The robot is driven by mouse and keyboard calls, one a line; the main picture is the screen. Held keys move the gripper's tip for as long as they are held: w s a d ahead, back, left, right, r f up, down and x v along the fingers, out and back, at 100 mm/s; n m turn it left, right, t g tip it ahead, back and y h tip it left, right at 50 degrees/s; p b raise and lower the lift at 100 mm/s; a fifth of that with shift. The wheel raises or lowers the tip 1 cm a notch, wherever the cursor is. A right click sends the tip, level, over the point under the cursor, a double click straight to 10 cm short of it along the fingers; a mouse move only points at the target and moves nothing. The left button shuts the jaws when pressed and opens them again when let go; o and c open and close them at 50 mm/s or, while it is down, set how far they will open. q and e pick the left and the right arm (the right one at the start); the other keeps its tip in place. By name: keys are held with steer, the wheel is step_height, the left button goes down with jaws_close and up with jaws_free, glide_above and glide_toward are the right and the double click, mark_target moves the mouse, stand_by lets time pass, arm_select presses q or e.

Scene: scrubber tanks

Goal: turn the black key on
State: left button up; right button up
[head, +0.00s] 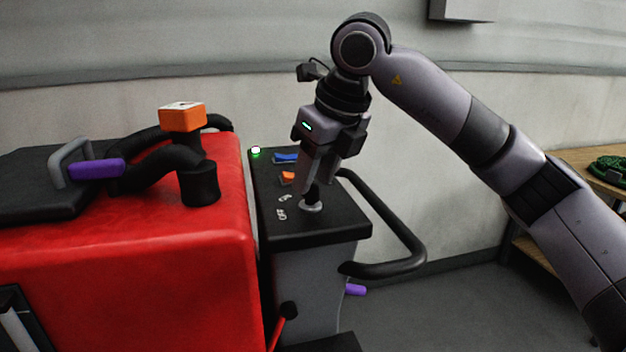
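The black key (312,197) stands in a round silver lock (311,206) on the black control panel (335,228) of the red machine. White ON and OFF marks (282,206) are on the panel just left of the lock. My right gripper (313,187) points down over the lock, with its fingertips at the key's upper part, one on each side. The fingers hide the key's top, and I cannot tell whether they press on it. My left gripper is not in view.
A lit green light (255,151), a blue switch (285,158) and an orange switch (288,177) sit farther back on the panel. A black handle bar (405,240) loops out right. The red tank (150,240) with black hose (165,165) fills the left.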

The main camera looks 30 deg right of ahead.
steer(key=v, duration=0.5)
steer(key=shift+s+r, duration=0.1)
stand_by(0.4)
